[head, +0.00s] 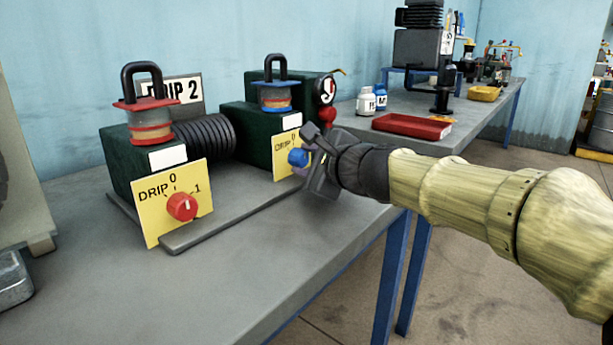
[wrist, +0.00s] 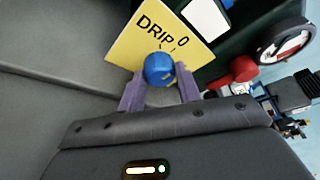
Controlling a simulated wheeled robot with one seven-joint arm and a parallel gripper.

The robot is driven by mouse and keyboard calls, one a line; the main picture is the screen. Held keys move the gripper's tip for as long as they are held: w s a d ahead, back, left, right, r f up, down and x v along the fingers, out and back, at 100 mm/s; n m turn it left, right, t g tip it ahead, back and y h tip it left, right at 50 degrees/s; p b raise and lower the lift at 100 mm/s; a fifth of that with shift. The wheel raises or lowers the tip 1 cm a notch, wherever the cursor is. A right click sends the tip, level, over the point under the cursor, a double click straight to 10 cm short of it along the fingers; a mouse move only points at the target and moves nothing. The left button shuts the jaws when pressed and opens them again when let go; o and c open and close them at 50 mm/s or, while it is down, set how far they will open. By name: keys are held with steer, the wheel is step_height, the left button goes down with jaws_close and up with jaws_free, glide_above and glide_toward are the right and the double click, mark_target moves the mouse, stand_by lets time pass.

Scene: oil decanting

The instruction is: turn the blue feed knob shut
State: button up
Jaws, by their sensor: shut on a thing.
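The blue feed knob (head: 297,157) sits on a yellow DRIP plate (head: 281,163) on the front of the right dark green unit (head: 245,130). In the wrist view the blue knob (wrist: 159,69) lies between the two purple fingers of my gripper (wrist: 160,88). My gripper (head: 306,160) is shut on the knob from the front right in the head view. The "0" shows on the yellow plate (wrist: 135,45) in the wrist view. The rest of the dial and the knob's pointer are hidden or too small to tell.
A red knob (head: 182,206) on another DRIP plate is at the left. A gauge (head: 325,90) with a red ball rises just behind my gripper. The front of the bench (head: 260,250) is clear.

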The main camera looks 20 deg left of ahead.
steer(key=shift+f, duration=0.15)
stand_by(0.4)
steer(key=o, duration=1)
steer(key=shift+d, duration=0.1)
steer(key=shift+p, duration=0.6)
